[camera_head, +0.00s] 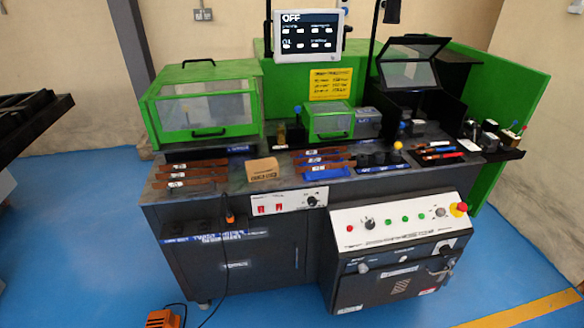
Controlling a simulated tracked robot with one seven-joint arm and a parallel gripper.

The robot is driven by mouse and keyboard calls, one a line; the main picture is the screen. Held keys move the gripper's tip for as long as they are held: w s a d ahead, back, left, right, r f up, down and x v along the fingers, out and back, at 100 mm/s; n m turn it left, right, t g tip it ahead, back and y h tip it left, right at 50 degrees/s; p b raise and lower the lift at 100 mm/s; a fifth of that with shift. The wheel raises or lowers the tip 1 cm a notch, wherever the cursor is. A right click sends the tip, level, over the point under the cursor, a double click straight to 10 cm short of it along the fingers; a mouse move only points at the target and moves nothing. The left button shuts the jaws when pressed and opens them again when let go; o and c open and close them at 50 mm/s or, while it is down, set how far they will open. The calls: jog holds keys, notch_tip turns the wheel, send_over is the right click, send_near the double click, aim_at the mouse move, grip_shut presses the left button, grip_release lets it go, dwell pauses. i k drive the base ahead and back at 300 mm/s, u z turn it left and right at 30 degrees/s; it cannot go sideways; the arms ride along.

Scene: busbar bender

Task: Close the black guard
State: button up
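The black guard (411,64) is at the right rear of the green and black bending machine. Its framed clear panel is raised and tilted above a black housing, so the guard stands open. The dark opening of the housing shows below the panel. My gripper is not in view, so its state and its distance from the guard do not show.
A green guard with a clear window (206,102) stands at the left, and a small green guard (328,121) in the middle. A screen (308,33) reads OFF. A control panel (405,219) projects at the front. An orange pedal (163,319) lies on the blue floor.

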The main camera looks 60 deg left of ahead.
aim_at(409, 39)
jog(key=u, duration=0.05)
jog(key=k, duration=1)
jog(key=u, duration=1.85)
jog(key=i, duration=1)
jog(key=z, duration=0.05)
jog(key=k, duration=0.5)
jog(key=z, duration=0.35)
